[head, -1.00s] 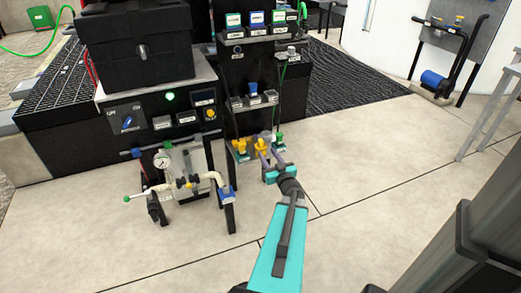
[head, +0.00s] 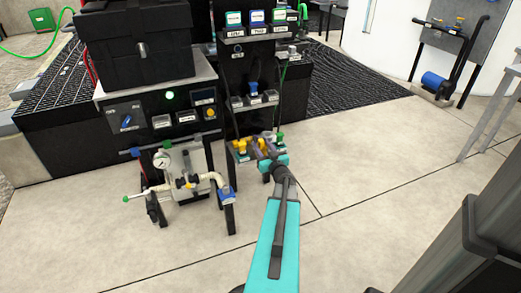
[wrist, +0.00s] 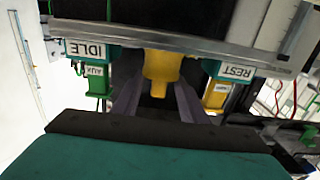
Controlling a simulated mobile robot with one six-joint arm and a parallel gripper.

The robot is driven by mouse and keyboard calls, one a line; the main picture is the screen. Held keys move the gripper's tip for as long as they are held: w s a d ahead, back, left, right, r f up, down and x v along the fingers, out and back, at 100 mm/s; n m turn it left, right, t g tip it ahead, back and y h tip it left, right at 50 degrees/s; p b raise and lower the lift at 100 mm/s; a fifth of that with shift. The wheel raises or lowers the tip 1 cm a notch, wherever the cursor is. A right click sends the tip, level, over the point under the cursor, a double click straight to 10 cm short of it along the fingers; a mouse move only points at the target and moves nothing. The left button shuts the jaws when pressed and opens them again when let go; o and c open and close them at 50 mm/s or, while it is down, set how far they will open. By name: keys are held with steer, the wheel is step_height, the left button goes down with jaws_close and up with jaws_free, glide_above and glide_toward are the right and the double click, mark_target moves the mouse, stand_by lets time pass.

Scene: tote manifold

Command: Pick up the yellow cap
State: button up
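The yellow cap (wrist: 161,68) is in the middle of the wrist view, below a grey ledge. My gripper (wrist: 157,92) has its two grey fingers apart, one on each side of the cap's lower end. Dark space shows between the fingers, and I cannot tell whether either touches the cap. In the head view my gripper (head: 264,151) reaches the low shelf, and its fingers partly hide the yellow cap (head: 261,142).
Another yellow fitting (head: 240,147) stands left of the gripper, and a green fitting (head: 279,138) stands right. The wrist view shows an IDLE label (wrist: 88,52) and a REST label (wrist: 236,71).

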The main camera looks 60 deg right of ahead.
steer(key=shift+b+x, duration=0.7)
steer(key=shift+x, duration=2.1)
steer(key=shift+c, duration=0.4)
jaws_close()
